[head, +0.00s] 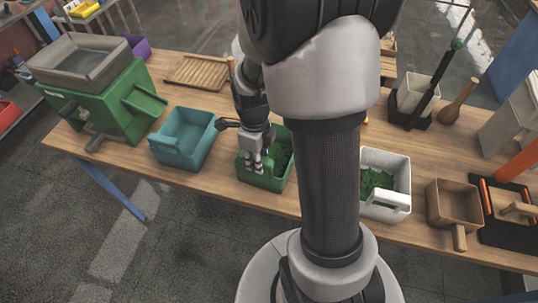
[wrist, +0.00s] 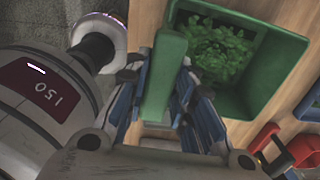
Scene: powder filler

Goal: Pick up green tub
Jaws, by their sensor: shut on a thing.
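The green tub (head: 262,179) stands on the wooden table, left of my column in the head view. In the wrist view the green tub (wrist: 262,88) holds loose green leafy material. My gripper (head: 254,160) is at the tub's near left side. In the wrist view my gripper (wrist: 155,95) has its blue-grey fingers on both sides of the tub's thick green wall or handle, shut on it. The tub appears to rest on the table; whether its base is lifted cannot be seen.
A teal tub (head: 184,142) stands to the left, near a green machine with a grey hopper (head: 100,95). A white tub (head: 386,180) with green contents and a wooden scoop box (head: 452,205) are to the right. A slatted wooden rack (head: 198,71) lies behind.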

